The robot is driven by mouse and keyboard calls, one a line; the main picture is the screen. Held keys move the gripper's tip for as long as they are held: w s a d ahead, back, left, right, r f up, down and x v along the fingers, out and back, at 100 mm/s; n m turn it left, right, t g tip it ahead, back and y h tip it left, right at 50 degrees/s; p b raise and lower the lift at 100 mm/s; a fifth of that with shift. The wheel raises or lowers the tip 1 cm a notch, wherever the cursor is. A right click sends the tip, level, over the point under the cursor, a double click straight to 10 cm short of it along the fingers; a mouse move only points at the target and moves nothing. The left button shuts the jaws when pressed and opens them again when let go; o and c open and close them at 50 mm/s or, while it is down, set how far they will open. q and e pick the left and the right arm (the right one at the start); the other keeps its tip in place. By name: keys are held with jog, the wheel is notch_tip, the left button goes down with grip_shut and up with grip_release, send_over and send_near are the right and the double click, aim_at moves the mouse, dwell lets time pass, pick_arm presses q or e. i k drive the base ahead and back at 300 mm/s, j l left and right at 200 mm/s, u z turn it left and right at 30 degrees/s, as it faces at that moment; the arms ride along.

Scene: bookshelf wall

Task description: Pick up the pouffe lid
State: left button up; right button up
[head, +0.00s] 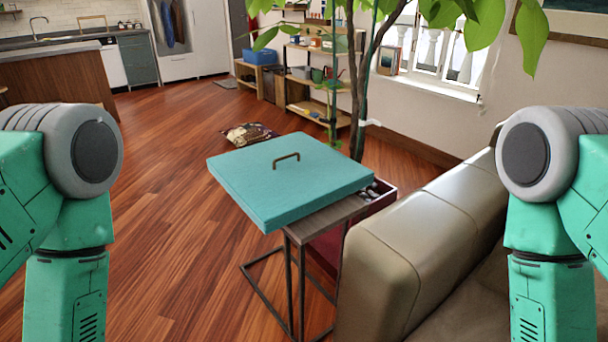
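The pouffe lid (240,172) is a flat, square teal panel with a small brown arched handle (286,158) on its top. It lies on a small side table (325,219) with a brown top and thin dark metal legs, and it overhangs that table toward the left. Part of a dark red box-like thing (378,203), perhaps the pouffe, shows behind and below the table, with small dark and light items inside. My two arms come in at the left and right edges, both apart from the lid. Neither gripper shows in the head view.
A beige sofa (424,232) stands right of the table, close beside it. A leafy plant (362,75) rises behind the lid. A patterned cushion (250,134) lies on the wooden floor. Open floor (165,200) extends left. Shelves (315,85) stand at the back.

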aim_at(279, 182)
jog(key=i+j+z, duration=0.1)
jog(key=z, duration=0.3)
jog(key=i+j+z, duration=0.1)
jog(key=j+z, duration=0.45)
jog(key=z, duration=0.2)
jog(key=i+j+z, duration=0.1)
jog(key=j+z, duration=0.3)
jog(key=l, duration=0.1)
